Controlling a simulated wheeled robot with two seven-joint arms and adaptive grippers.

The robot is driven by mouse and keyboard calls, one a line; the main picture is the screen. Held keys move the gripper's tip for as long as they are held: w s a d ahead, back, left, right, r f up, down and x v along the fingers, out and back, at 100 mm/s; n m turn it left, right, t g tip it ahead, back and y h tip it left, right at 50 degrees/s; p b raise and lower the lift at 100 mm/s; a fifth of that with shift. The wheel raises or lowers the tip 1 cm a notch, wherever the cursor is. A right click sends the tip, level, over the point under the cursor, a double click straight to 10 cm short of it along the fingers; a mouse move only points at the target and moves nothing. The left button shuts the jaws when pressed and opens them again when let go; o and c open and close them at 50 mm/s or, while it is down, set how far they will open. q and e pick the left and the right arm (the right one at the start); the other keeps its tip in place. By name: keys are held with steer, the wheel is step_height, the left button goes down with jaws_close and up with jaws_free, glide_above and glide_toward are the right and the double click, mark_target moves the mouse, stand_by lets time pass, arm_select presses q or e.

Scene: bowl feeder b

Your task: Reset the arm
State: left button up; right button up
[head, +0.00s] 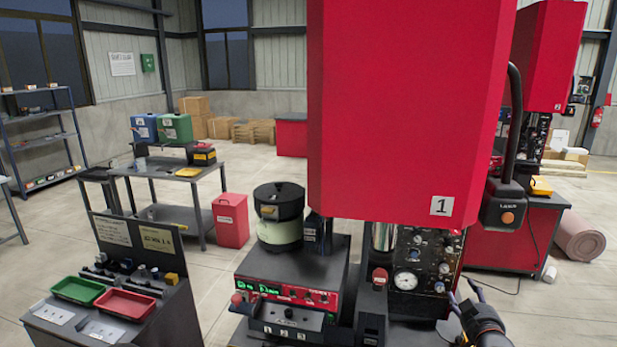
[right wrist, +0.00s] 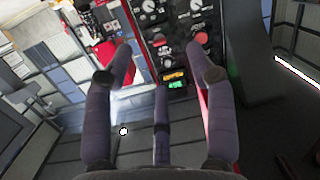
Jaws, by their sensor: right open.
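My right gripper (head: 468,300) is at the lower right of the head view, in front of the red machine's base. It also shows in the right wrist view (right wrist: 160,75), with its fingers spread apart and nothing between them. Beyond the fingers in the wrist view is a dark control panel (right wrist: 175,50) with knobs and a small lit display. The fingers appear apart from the panel. My left gripper is not in the head view.
A large red machine (head: 400,110) marked 1 fills the middle. The bowl feeder (head: 279,215) stands on a control box (head: 290,290) beside it. At lower left, a dark stand holds a green tray (head: 77,290) and a red tray (head: 125,304). Open floor (head: 250,185) lies behind.

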steer(key=s+a+f+m+g+y, duration=0.1)
steer(key=s+a+f+g, duration=0.3)
steer(key=f, duration=0.7)
steer(key=s+a+f+m+g+y, duration=0.1)
steer(key=s+a+f+y, duration=0.15)
steer(key=a+f, duration=0.6)
steer(key=s+a+f+g+y, duration=0.1)
steer(key=s+a+f+g, duration=0.25)
steer(key=f, duration=0.95)
steer(key=s+a+f+m+g+y, duration=0.1)
steer(key=s+a+f+g, duration=0.3)
steer(key=s, duration=0.4)
steer(key=s+a+f+g+y, duration=0.1)
steer(key=s+a+f, duration=0.35)
steer(key=s, duration=0.45)
steer(key=s+a+f+m+g, duration=0.1)
steer(key=s+a+f+g, duration=0.3)
steer(key=s, duration=0.4)
step_height(320, 180, down, 10)
steer(key=w+a+t+b, duration=0.1)
steer(key=w+t+b, duration=0.1)
steer(key=b, duration=0.8)
steer(key=shift+a+r+n, duration=0.15)
steer(key=shift+a+n, duration=0.2)
steer(key=shift+n, duration=0.05)
